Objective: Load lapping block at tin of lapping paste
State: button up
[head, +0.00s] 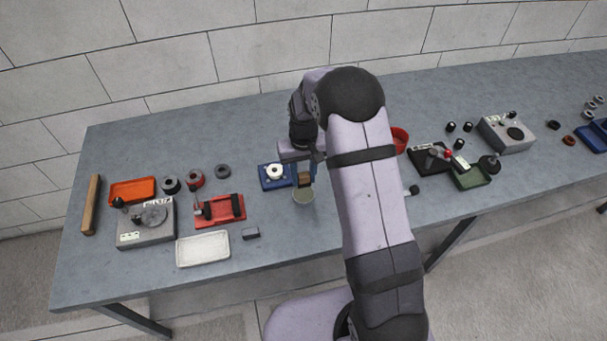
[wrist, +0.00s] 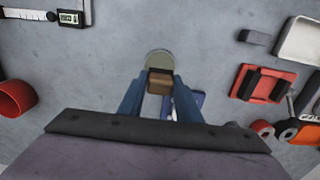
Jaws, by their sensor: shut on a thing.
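My gripper (head: 306,178) is shut on a brown lapping block (head: 304,180), which sits between its two blue fingers. The block also shows in the wrist view (wrist: 160,82). The round tin of lapping paste (head: 303,197), with a grey-green top, stands on the bench right by the block's lower end. In the wrist view the tin (wrist: 159,60) shows just beyond the block and is partly covered by it. I cannot tell whether the block touches the paste.
A blue fixture (head: 275,183) with a pale ring stands close left of my gripper. Further left are a red stand (head: 222,212), a white tray (head: 203,249) and a small grey block (head: 251,232). A red bowl (head: 400,138) is partly behind my arm. The bench front near the tin is clear.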

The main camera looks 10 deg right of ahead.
aim_at(304, 185)
jog(key=shift+f+b, duration=1.45)
jog(key=shift+f, duration=0.8)
jog(key=shift+s+f+b, duration=0.1)
jog(key=shift+f+b, duration=0.2)
jog(key=shift+f, duration=0.3)
dwell(0.6)
jog(key=shift+r, duration=0.15)
jog(key=shift+r+p, duration=2.7)
jog(key=shift+r, duration=0.75)
jog(key=shift+f, duration=0.1)
